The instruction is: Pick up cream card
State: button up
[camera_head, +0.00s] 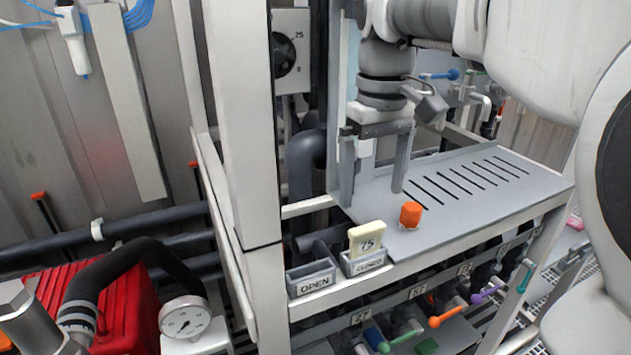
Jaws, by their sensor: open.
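The cream card (365,239) stands upright in the small grey holder with a label that seems to read CLOSED (368,263), at the front left corner of the grey shelf. Its upper part sticks out and bears a dark number, perhaps 75; its lower part is hidden in the holder. My gripper (373,197) points down with its two fingers apart and nothing visible between them. It is above and behind the card in the picture, and apart from it.
An empty-looking grey holder marked OPEN (311,278) sits left of the card's holder. An orange cap-like piece (410,214) stands right of the card on the slotted grey shelf (470,220). A white frame post (245,130) rises at left. Coloured valve handles lie below.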

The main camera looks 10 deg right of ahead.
aim_at(368, 226)
notch_tip(368, 226, down, 9)
jog(key=shift+r+b, duration=0.1)
jog(key=shift+b, duration=0.2)
jog(key=c, duration=1.2)
jog(key=shift+r, duration=0.15)
jog(key=shift+w+r, duration=0.1)
jog(key=shift+r, duration=0.45)
jog(key=r, duration=0.3)
jog(key=shift+w+d+r, duration=0.25)
jog(key=shift+w, duration=0.15)
jog(key=w+d+r, duration=0.2)
jog(key=w+d+r+p, duration=0.1)
jog(key=w+d+r, duration=0.1)
jog(key=w, duration=0.1)
jog(key=w+d+r+p, duration=0.1)
jog(key=w+d+r, duration=0.1)
jog(key=w, duration=0.1)
jog(key=shift+w+d+r, duration=0.1)
jog(key=shift+w+d, duration=0.05)
jog(key=shift+w, duration=0.1)
